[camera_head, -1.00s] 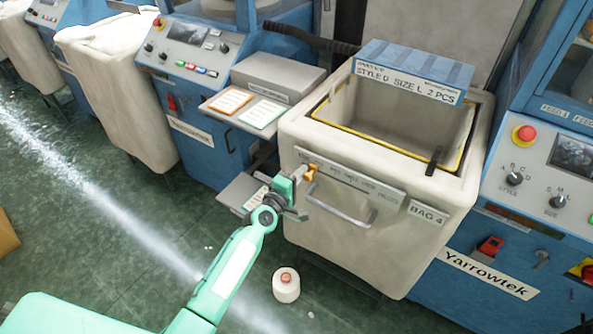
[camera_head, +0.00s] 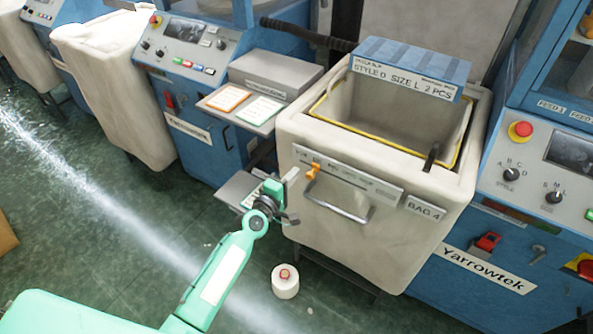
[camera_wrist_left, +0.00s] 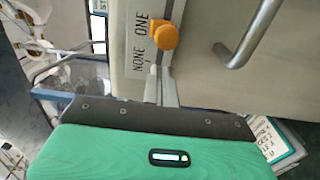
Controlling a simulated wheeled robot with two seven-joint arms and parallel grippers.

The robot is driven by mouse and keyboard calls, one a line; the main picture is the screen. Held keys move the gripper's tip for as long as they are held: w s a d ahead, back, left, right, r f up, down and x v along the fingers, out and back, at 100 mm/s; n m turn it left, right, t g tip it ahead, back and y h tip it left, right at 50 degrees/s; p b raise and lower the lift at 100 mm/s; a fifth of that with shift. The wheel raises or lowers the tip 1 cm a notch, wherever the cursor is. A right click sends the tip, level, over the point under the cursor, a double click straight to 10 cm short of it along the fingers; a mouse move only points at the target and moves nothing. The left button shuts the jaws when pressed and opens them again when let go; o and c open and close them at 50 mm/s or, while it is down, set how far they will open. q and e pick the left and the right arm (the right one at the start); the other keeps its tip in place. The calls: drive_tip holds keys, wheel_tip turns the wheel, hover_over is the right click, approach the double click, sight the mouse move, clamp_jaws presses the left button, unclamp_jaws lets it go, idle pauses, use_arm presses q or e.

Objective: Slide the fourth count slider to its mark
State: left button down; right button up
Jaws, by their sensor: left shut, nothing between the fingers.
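The orange slider (camera_head: 313,171) sits on the pale scale plate (camera_head: 350,180) on the front of the cream bin labelled BAG 4 (camera_head: 350,240). It is near the plate's left end. In the left wrist view the orange knob (camera_wrist_left: 164,37) is beside the word ONE, with NONE nearer my gripper. My left gripper (camera_head: 291,177) is shut and empty, just left of the slider, with a small gap in the head view. Its fingers (camera_wrist_left: 161,88) point toward the knob in the wrist view, near NONE. My right gripper is not in view.
A grey bar handle (camera_head: 338,205) sticks out from the bin below the plate. A small shelf with two cards (camera_head: 241,105) is left of the bin. A white yarn cone (camera_head: 285,283) stands on the floor below.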

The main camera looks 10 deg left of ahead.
use_arm(q)
drive_tip(key=v, duration=0.5)
drive_tip(key=shift+s, duration=0.1)
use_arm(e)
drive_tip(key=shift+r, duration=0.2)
use_arm(q)
drive_tip(key=shift+f, duration=0.1)
